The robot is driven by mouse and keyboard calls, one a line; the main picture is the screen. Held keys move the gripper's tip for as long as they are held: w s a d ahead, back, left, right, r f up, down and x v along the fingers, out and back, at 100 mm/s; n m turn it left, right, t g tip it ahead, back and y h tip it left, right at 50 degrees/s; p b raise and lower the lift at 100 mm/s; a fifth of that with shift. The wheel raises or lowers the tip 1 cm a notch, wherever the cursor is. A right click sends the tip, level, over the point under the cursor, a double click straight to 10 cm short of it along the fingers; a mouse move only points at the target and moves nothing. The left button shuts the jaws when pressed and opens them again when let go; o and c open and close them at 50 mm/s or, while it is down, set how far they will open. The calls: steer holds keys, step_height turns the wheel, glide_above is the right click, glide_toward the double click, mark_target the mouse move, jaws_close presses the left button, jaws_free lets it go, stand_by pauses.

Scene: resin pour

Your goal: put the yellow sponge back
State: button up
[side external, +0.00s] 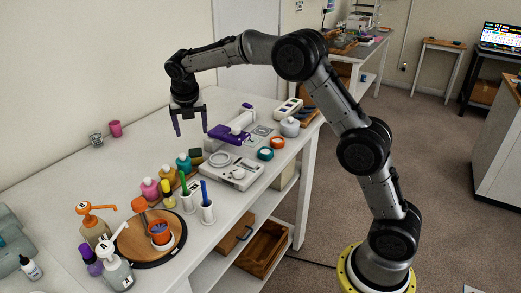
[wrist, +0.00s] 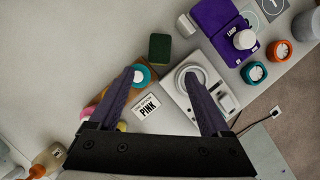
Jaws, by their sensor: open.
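A small block with a dark green top and a thin yellowish edge, which looks like the sponge (wrist: 159,47), lies flat on the white table in the wrist view. In the side view the sponge (side external: 195,157) shows small behind the teal bottle, below my gripper. My gripper (side external: 191,128) points down above the table, open and empty. In the wrist view my gripper (wrist: 158,72) has its fingers wide apart, with the sponge just beyond the fingertips and not touched. No holder marked for the sponge can be made out.
A white scale (side external: 232,172) and a purple lamp unit (side external: 230,136) stand right of the sponge. Colour bottles (side external: 151,189), pen holders (side external: 207,212) and a round wooden board (side external: 130,240) stand nearer the front. The table's back left, around the pink cup (side external: 115,128), is mostly clear.

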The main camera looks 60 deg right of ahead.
steer(key=s+a+r+m+y, duration=0.1)
steer(key=s+r+m, duration=0.25)
steer(key=s, duration=0.35)
steer(key=s+a+r+m+t, duration=0.1)
steer(key=s+r+m, duration=0.2)
steer(key=s+m, duration=0.3)
steer(key=s+a+r+m+y, duration=0.15)
steer(key=s+r+m, duration=0.25)
steer(key=s, duration=0.4)
steer(key=s+a+f+m, duration=0.1)
steer(key=s+f+m, duration=0.2)
steer(key=s+m, duration=0.3)
steer(key=s+a+f+m+t, duration=0.1)
steer(key=s+a+f+m, duration=0.1)
steer(key=s+m, duration=0.5)
steer(key=s+f, duration=0.1)
steer(key=s, duration=0.5)
steer(key=shift+s+y, duration=0.35)
steer(key=shift+s, duration=0.05)
steer(key=shift+f+m, duration=0.1)
steer(key=shift+m, duration=0.15)
